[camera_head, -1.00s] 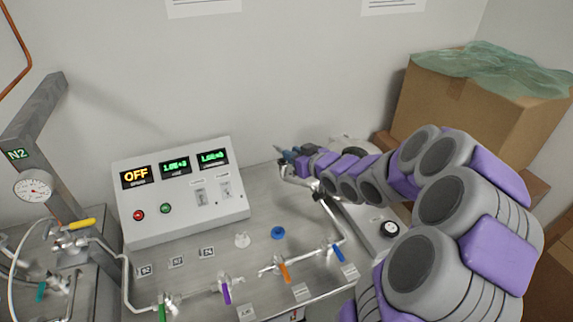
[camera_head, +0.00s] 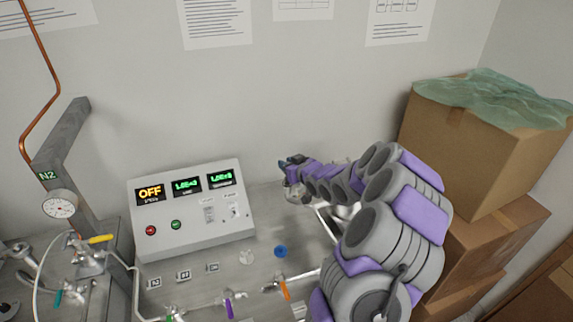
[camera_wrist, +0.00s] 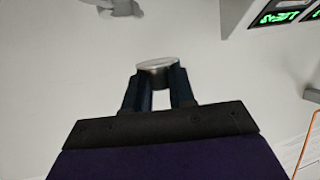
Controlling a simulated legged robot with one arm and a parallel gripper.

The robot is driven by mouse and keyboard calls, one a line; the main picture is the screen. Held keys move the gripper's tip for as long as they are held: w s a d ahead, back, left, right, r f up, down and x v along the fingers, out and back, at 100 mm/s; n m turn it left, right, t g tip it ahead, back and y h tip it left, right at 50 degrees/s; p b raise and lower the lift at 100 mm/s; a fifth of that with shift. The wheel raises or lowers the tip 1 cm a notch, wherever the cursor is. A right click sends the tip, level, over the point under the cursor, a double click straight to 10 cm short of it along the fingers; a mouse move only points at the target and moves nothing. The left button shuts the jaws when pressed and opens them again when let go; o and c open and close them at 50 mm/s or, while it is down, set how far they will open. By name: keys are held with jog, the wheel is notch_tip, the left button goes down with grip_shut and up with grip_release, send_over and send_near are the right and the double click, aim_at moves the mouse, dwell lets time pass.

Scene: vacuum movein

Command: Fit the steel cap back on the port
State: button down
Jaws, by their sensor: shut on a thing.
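The steel cap (camera_wrist: 158,64) shows in the wrist view as a short round piece with a bright silver top. My gripper (camera_wrist: 160,80) is shut on it, with a dark finger on each side. In the head view my gripper (camera_head: 288,164) is at the far end of my arm, right of the control box, close above a silver pipe fitting (camera_head: 294,191). The cap cannot be made out there. A pale grey fitting (camera_wrist: 120,7) is cut off at the top of the wrist view, apart from the cap. I cannot tell which fitting is the port.
The control box (camera_head: 190,208) stands left of my gripper, its display reading OFF. A white knob (camera_head: 247,258) and a blue ring (camera_head: 281,251) are on the steel top, with coloured valves in front. Cardboard boxes (camera_head: 470,150) stand at the right. The wall is close behind.

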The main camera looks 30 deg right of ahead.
aim_at(288, 185)
notch_tip(288, 185, down, 4)
jog(key=b, duration=0.3)
jog(key=shift+r, duration=0.25)
jog(key=shift+f, duration=0.75)
jog(key=shift+a+p, duration=0.1)
jog(key=shift+p, duration=0.3)
dwell(0.3)
jog(key=shift+f, duration=0.45)
dwell(1.1)
jog(key=c, duration=0.9)
grip_release()
jog(key=shift+o, duration=0.2)
jog(key=shift+s, duration=0.1)
